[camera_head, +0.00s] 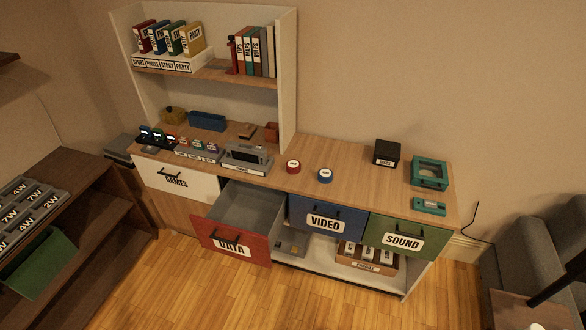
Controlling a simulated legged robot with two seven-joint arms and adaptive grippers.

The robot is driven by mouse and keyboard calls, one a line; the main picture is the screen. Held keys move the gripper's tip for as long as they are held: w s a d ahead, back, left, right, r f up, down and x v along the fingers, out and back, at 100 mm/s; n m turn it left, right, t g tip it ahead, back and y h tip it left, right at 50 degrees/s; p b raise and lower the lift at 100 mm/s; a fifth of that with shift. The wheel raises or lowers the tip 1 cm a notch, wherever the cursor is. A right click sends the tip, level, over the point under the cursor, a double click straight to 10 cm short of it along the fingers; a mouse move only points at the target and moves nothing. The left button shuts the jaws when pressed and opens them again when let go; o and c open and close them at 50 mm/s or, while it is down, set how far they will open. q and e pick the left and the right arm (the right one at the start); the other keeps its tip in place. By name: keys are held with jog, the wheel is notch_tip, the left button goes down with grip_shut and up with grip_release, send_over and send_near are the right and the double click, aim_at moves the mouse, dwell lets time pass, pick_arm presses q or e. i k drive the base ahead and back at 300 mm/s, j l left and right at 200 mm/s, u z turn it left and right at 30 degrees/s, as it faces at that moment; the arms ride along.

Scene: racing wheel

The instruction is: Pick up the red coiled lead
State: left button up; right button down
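A small round red item with a white label on top (293,166), which looks like the red coiled lead, lies on the wooden top of the long cabinet (350,158), near its middle. Its windings are too small to make out. A similar round blue item (325,175) lies just to its right, apart from it. Neither of my grippers shows in the head view, and nothing touches the red item.
The red-fronted drawer (230,243) below stands pulled out, its grey inside showing. The blue VIDEO drawer (327,219) and green SOUND drawer (400,236) look shut. A grey device (247,157) stands left of the red item. A black box (386,153) and teal items (429,173) stand right.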

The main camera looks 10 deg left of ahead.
aim_at(292, 166)
jog(key=i+j+z, duration=0.3)
jog(key=j, duration=0.3)
jog(key=i+j+z, duration=0.15)
jog(key=i+j, duration=0.1)
jog(key=j, duration=0.1)
